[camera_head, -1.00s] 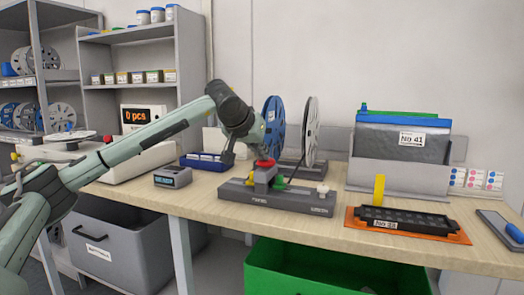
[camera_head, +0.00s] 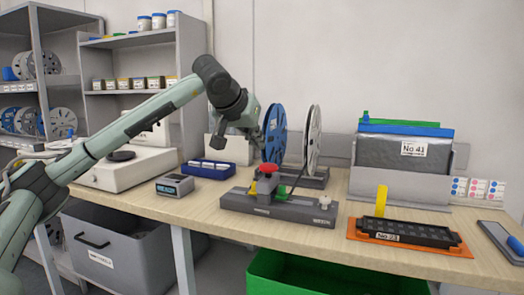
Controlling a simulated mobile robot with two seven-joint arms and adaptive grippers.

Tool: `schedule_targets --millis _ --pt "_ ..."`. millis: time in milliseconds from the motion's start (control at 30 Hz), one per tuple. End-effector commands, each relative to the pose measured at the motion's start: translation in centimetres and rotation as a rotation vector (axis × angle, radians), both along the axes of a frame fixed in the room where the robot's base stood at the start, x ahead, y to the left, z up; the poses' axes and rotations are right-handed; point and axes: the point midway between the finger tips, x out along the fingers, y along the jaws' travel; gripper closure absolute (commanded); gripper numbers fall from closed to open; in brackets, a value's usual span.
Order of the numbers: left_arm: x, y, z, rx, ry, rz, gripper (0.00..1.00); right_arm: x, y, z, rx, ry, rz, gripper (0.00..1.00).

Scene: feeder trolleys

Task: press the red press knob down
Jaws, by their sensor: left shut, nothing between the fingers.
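The red press knob (camera_head: 269,168) sits on top of a small block on the dark grey fixture (camera_head: 310,211), which lies on the wooden bench. A yellow part (camera_head: 253,188) and a green knob (camera_head: 281,191) show beside the block. My left gripper (camera_head: 238,143) is in the air, above and to the left of the red knob, apart from it. It is shut and empty, pointing down. The right gripper is not in view.
Two upright reels (camera_head: 274,134) stand close behind the fixture. A blue tray (camera_head: 208,169) and a small grey device (camera_head: 175,185) lie to its left. An orange-edged black tray (camera_head: 408,234) lies to its right, before a grey bin (camera_head: 400,178).

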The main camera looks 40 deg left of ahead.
Motion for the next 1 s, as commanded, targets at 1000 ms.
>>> schedule_targets --millis 1000 --pt "-4.2 -0.8 3.5 0.0 -0.001 0.0 1.0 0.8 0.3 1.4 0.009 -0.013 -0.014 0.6"
